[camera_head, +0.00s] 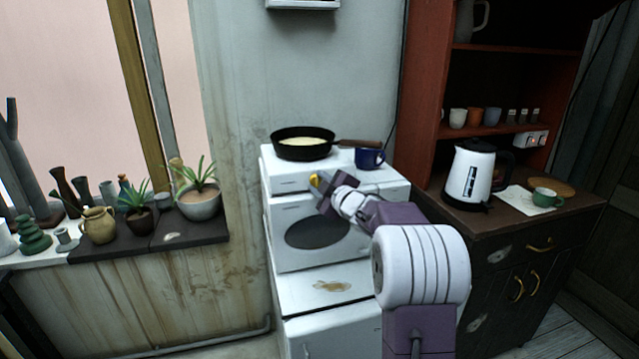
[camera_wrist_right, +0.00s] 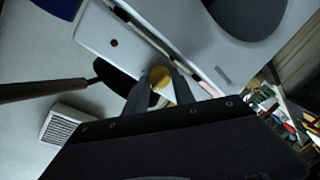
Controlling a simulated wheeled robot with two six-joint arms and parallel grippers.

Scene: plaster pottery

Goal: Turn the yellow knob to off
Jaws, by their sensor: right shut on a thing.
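The yellow knob (camera_head: 314,179) is on the upper front of the white stove (camera_head: 300,290). In the right wrist view the yellow knob (camera_wrist_right: 160,76) sits between the two fingertips. My right gripper (camera_head: 320,184) is at the stove front, shut on the knob; it also shows in the right wrist view (camera_wrist_right: 160,88). The fingers partly cover the knob, and I cannot tell which setting it points to. My left gripper is not in view.
A black pan (camera_head: 290,148) with pale contents and a blue mug (camera_head: 369,158) stand on the stove top. To the right, a white kettle (camera_head: 468,175) and a green cup (camera_head: 545,198) stand on the dark cabinet. Potted plants (camera_head: 198,203) line the left ledge.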

